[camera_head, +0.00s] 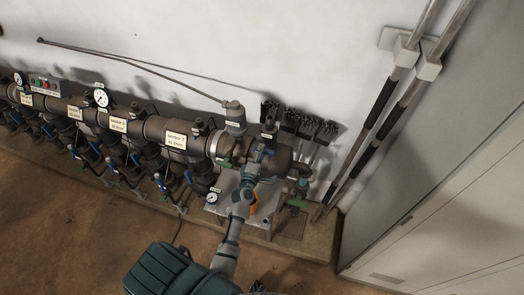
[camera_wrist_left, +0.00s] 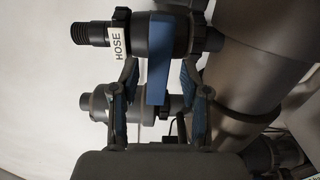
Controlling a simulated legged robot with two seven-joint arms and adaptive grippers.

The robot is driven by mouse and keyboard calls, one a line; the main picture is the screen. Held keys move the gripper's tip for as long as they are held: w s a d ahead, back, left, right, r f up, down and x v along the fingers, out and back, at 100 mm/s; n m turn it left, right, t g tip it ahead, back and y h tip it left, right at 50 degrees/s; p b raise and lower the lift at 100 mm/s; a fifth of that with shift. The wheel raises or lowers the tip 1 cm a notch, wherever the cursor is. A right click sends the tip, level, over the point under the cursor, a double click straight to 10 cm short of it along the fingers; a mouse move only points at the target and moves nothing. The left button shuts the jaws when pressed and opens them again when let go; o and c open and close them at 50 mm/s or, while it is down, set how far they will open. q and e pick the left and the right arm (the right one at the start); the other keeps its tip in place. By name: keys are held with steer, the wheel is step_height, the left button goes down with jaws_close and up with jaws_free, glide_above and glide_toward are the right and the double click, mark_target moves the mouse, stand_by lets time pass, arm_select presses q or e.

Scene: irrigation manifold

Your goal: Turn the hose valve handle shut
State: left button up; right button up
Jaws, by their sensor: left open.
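The hose valve shows in the left wrist view as a dark grey body with a white HOSE label (camera_wrist_left: 118,43) and a black threaded end. Its blue handle (camera_wrist_left: 159,62) is a flat bar lying along the view. My left gripper (camera_wrist_left: 158,82) is open, with one finger on each side of the handle's lower part. A gap shows between each finger and the handle. In the head view my left gripper (camera_head: 257,160) is at the right end of the manifold, and the valve there is partly hidden and small.
The manifold (camera_head: 150,127) runs left along the wall with gauges, labels and several blue-handled valves.

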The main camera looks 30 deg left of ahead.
arm_select(q)
steer(key=v, duration=1)
steer(key=shift+s+d, duration=0.15)
steer(key=shift+d, duration=0.05)
steer(key=shift+f, duration=0.2)
steer(key=s+d+f+m+g+h, duration=0.1)
steer(key=s+d+f+m+g, duration=0.15)
steer(key=f, duration=0.75)
steer(key=s+d+f+m+g+h, duration=0.2)
steer(key=s+d+f+m, duration=0.15)
steer(key=f, duration=0.55)
steer(key=s+d+f+m+g+h, duration=0.15)
steer(key=d+f+m, duration=0.25)
steer(key=f, duration=0.6)
steer(key=s+d+f+m+g+b, duration=0.1)
steer(key=s+f+m+g, duration=0.2)
steer(key=s+f, duration=0.45)
steer(key=s+d+f+m+g, duration=0.2)
steer(key=s+f+m, duration=0.1)
steer(key=s+f, duration=0.45)
steer(key=s+a+f+m+g, duration=0.2)
steer(key=s+f+m, duration=0.1)
steer(key=s, duration=0.7)
steer(key=s+a+f+m+g, duration=0.1)
steer(key=s+f+m+g, duration=0.2)
steer(key=s, duration=0.8)
steer(key=shift+s+a+f+m+g, duration=0.15)
steer(key=shift+a+f+m+g, duration=0.2)
steer(key=shift+f+m, duration=0.45)
